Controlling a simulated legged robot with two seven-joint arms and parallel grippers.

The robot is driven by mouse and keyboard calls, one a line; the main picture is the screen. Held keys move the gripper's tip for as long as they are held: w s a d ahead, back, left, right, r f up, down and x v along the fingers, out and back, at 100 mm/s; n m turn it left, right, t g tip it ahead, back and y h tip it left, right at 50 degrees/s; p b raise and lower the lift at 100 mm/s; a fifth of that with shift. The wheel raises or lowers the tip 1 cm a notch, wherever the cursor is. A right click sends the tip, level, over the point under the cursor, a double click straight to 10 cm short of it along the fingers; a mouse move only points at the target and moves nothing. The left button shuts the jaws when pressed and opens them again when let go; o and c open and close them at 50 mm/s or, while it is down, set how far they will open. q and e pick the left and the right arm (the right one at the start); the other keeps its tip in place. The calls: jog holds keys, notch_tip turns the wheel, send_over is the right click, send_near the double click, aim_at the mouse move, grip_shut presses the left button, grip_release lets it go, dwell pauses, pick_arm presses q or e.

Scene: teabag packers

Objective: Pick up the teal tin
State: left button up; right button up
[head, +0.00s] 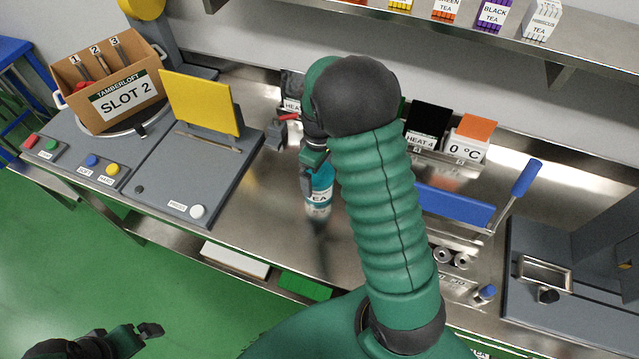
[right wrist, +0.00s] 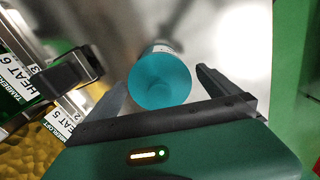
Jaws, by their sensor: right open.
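The teal tin (head: 319,187) stands upright on the steel bench in the head view, with a white label that reads TEA. My right arm partly hides it. In the right wrist view the tin's round teal top (right wrist: 160,81) shows between the two fingers. My right gripper (head: 313,165) is at the tin; it also shows in the right wrist view (right wrist: 163,88), open, with a finger on each side and visible gaps to the tin. My left gripper (head: 138,331) is low at the bottom left, over the green floor, away from the tin; its fingers look apart and empty.
A grey press with a yellow plate (head: 200,101) and a cardboard SLOT 2 box (head: 107,85) are at left. HEAT 4 (head: 426,125) and 0 °C (head: 469,139) holders stand behind the arm. A blue-handled sealer (head: 455,205) is at right. Bare bench lies left of the tin.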

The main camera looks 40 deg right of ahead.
jog(key=f, duration=0.2)
jog(key=w+f, duration=0.1)
jog(key=shift+a+f, duration=0.1)
jog(key=shift+a, duration=0.15)
jog(key=shift+s+f, duration=0.1)
jog(key=shift+f, duration=0.1)
jog(key=shift+s+d+r, duration=0.1)
jog(key=shift+s+d, duration=0.15)
jog(key=shift+s, duration=0.05)
jog(key=shift+d, duration=0.2)
jog(key=c, duration=0.4)
jog(key=shift+w+a, duration=0.1)
jog(key=shift+w, duration=0.1)
jog(key=c, duration=0.5)
jog(key=shift+s+a, duration=0.1)
jog(key=shift+a, duration=0.1)
jog(key=c, duration=0.5)
jog(key=shift+c, duration=0.2)
